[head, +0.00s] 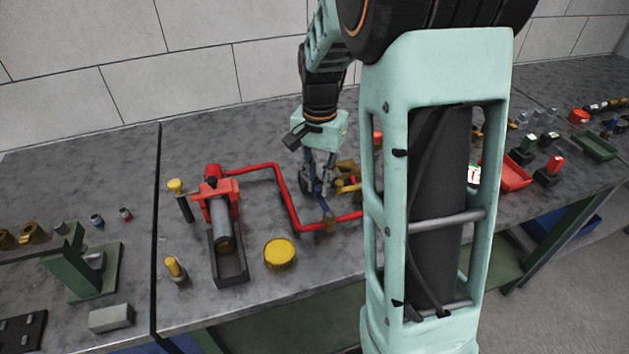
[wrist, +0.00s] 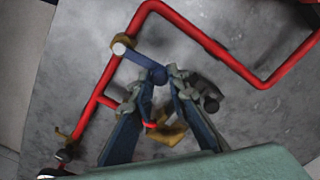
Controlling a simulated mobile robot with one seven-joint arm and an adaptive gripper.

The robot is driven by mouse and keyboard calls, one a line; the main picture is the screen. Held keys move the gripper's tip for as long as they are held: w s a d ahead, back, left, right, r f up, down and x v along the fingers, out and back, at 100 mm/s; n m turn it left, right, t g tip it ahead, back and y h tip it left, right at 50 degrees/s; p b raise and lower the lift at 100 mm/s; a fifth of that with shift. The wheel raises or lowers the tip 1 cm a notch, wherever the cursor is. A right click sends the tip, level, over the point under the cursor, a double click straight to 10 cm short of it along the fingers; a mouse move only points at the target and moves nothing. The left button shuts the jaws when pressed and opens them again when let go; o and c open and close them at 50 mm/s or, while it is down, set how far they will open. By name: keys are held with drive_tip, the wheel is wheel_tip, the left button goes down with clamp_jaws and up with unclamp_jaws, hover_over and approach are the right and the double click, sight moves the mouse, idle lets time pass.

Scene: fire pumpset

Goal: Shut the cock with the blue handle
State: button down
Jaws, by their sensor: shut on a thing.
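The cock (head: 330,225) has a brass body set in a red pipe on the bench. It also shows in the wrist view (wrist: 121,42), at the upper left. Its blue handle (wrist: 142,59) points away from the body, roughly crosswise to the pipe there. The handle shows only in small part in the head view (head: 324,204). My gripper (head: 320,190) points down over the bench. In the wrist view its fingertips (wrist: 165,75) are close together at the handle's free end, shut on it. The fingers hide part of that end.
The red pipe (head: 283,200) bends around the cock. Brass parts (head: 347,180) stand just right of my gripper. A yellow round cap (head: 280,254) and a red-topped pump (head: 218,190) are to the left. A red tray (head: 515,178) lies to the right.

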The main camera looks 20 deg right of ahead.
drive_tip(key=shift+d+r+m, duration=0.1)
drive_tip(key=shift+d+m, duration=0.15)
drive_tip(key=shift+m, duration=0.15)
idle(0.3)
drive_tip(key=c, duration=1.8)
unclamp_jaws()
drive_tip(key=shift+c, duration=0.2)
wheel_tip(320, 180, up, 12)
